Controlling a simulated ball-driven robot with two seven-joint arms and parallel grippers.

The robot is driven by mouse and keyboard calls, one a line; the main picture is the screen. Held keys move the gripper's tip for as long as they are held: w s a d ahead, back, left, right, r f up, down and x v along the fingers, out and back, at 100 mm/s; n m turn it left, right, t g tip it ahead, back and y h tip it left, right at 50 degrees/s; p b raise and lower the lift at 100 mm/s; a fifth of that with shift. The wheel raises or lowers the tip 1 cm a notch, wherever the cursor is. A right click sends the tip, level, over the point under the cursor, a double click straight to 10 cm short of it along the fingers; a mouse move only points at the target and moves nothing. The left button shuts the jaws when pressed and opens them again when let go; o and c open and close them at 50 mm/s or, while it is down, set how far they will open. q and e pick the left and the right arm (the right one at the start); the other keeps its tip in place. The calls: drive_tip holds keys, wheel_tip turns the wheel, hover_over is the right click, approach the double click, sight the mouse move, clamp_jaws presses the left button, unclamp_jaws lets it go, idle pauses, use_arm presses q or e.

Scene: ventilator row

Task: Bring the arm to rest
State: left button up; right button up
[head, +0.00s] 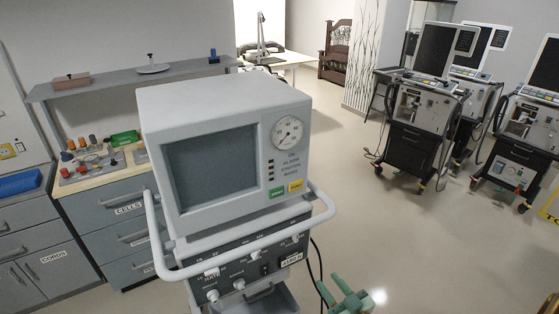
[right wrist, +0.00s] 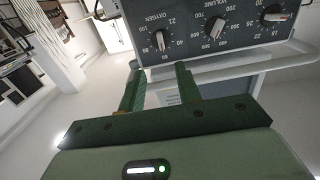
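My right gripper (head: 332,288) is green and shows at the bottom of the head view, just right of the ventilator's lower panel. In the right wrist view its two fingers (right wrist: 159,78) stand apart with nothing between them. They point toward the ventilator's knob panel (right wrist: 215,32), which has an oxygen knob and a volume knob. I cannot tell whether the fingertips touch the ventilator. The near ventilator (head: 225,150) is a pale grey unit with a dark screen, a round gauge and a white rail around its front. My left gripper is not in view.
A rail (head: 250,246) juts out from the near ventilator, and a dark cable hangs on its right. Drawers with a worktop (head: 122,205) and a shelf (head: 110,85) stand at left. More ventilator carts (head: 418,140) stand at back right. The floor (head: 420,240) at right is clear.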

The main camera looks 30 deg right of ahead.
drive_tip(key=s+a+f+n+g+b, duration=0.1)
drive_tip(key=s+f+g, duration=0.55)
drive_tip(key=f, duration=0.65)
drive_tip(key=s+a+f+n+g+b, duration=0.15)
drive_tip(key=s+f+g, duration=0.25)
drive_tip(key=s+f, duration=0.7)
drive_tip(key=s+a+f+g+b, duration=0.3)
drive_tip(key=s+f, duration=0.4)
drive_tip(key=s, duration=0.2)
drive_tip(key=s+a+f+n+g+b, duration=0.1)
drive_tip(key=s+a+f+g+b, duration=0.1)
drive_tip(key=s+f, duration=0.6)
drive_tip(key=shift+s+a+f+g+b, duration=0.2)
drive_tip(key=shift+s+a+g+b, duration=0.3)
drive_tip(key=shift+s+g, duration=0.4)
drive_tip(key=shift+c, duration=0.3)
